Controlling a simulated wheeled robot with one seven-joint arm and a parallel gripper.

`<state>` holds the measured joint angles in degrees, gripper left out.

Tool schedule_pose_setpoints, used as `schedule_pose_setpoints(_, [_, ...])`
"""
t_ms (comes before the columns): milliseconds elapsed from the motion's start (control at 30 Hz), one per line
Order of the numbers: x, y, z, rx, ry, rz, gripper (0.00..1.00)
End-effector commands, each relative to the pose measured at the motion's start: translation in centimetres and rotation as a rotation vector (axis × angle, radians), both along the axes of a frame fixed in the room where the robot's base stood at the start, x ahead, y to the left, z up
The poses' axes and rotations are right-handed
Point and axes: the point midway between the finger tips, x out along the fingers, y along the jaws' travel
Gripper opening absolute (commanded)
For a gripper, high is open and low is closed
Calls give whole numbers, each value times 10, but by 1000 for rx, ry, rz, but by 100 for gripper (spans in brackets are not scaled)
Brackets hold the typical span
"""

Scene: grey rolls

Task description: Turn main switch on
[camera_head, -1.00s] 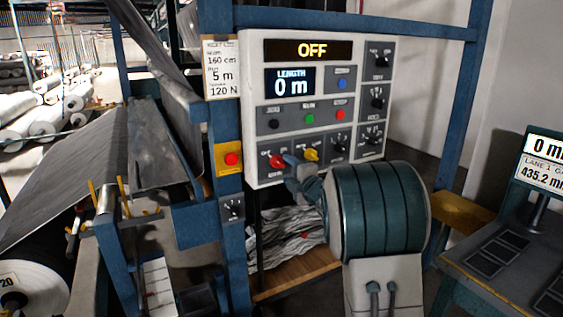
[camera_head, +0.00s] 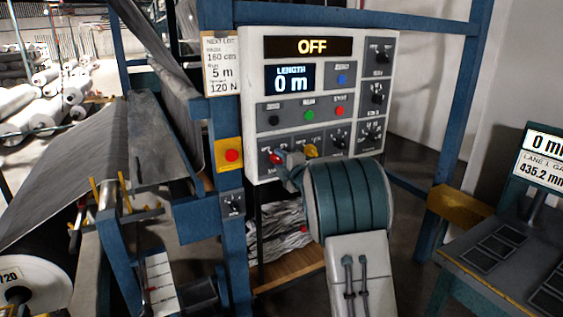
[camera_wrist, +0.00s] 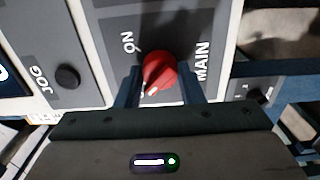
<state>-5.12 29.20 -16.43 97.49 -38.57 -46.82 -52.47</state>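The main switch is a red rotary knob (camera_head: 276,157) at the lower left of the white control panel. In the wrist view the red knob (camera_wrist: 161,70) sits by the words "ON" and "MAIN", its white mark pointing to the lower left of the picture. My gripper (camera_wrist: 163,84) has one finger on each side of the knob. The fingers look apart from it, with a small gap clearest on the right. In the head view my gripper (camera_head: 287,162) is at the panel and covers part of the switch. The panel display (camera_head: 312,46) reads "OFF".
A red button on a yellow plate (camera_head: 231,155) is to the left. Green, black and red buttons sit above. A blue frame post (camera_head: 226,110) stands beside the panel.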

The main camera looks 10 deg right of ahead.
Motion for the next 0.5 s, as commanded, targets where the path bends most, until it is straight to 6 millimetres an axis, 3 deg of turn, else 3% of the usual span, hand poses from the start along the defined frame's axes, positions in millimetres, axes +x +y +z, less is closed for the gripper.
schedule_pose_setpoints(500, [0, -1, -2, 145, 47, -1, 12])
